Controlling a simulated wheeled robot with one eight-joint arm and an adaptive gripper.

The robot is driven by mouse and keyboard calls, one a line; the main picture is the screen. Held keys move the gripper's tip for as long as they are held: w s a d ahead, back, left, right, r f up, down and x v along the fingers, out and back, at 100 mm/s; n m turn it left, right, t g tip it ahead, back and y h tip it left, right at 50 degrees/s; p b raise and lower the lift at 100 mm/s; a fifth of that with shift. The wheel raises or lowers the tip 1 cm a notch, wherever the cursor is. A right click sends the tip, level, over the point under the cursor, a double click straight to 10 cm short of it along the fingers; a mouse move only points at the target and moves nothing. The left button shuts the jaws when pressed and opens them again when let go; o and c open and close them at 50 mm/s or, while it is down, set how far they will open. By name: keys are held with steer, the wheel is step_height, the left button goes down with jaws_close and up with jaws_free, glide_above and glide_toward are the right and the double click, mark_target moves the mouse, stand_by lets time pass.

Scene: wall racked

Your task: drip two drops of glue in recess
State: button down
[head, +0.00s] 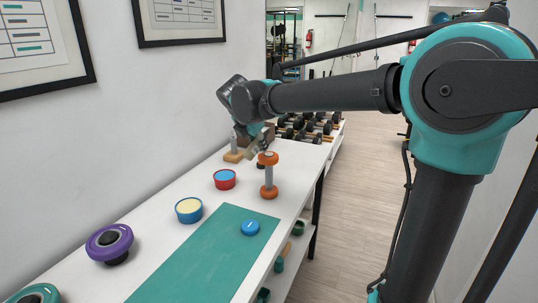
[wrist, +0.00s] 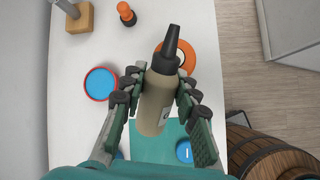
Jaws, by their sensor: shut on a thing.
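My gripper (wrist: 161,84) is shut on a beige glue bottle (wrist: 154,108) with a black cap and nozzle. In the wrist view the nozzle points toward the top of the picture and overlaps an orange ring-shaped top (wrist: 189,50) with a pale centre, partly hidden by the bottle. In the head view my gripper (head: 259,141) holds the bottle (head: 255,149) tilted, close by the top of an orange dumbbell-shaped stand (head: 269,176) with a grey stem. The gap between nozzle and stand is hard to judge. No recess can be made out clearly.
On the white table (head: 165,220) are a red-rimmed blue tub (head: 225,179), a blue tub with cream contents (head: 189,210), a purple ringed piece (head: 109,243) and a blue puck (head: 250,228) on a teal mat (head: 205,262). A wooden block with a post (wrist: 73,17) stands farther back.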

steer(key=shift+w+d+f+t+h, duration=0.15)
steer(key=shift+w+f+t+h, duration=0.2)
steer(key=shift+t, duration=0.35)
steer(key=shift+s+r, duration=0.1)
steer(key=shift+r, duration=3.4)
steer(key=shift+n+t+h, duration=0.3)
steer(key=shift+t+h, duration=0.45)
steer(key=shift+t, duration=0.05)
steer(key=shift+n+t+h, duration=0.3)
steer(key=shift+t+h, duration=0.5)
steer(key=shift+t, duration=0.4)
steer(key=shift+t+h, duration=0.7)
steer(key=shift+t, duration=0.4)
steer(key=shift+n+t+h, duration=0.3)
steer(key=shift+n+t, duration=0.2)
steer(key=shift+t, duration=0.3)
steer(key=shift+s, duration=0.1)
steer(key=s+d+r, duration=0.3)
steer(key=s, duration=0.6)
steer(key=shift+s, duration=0.15)
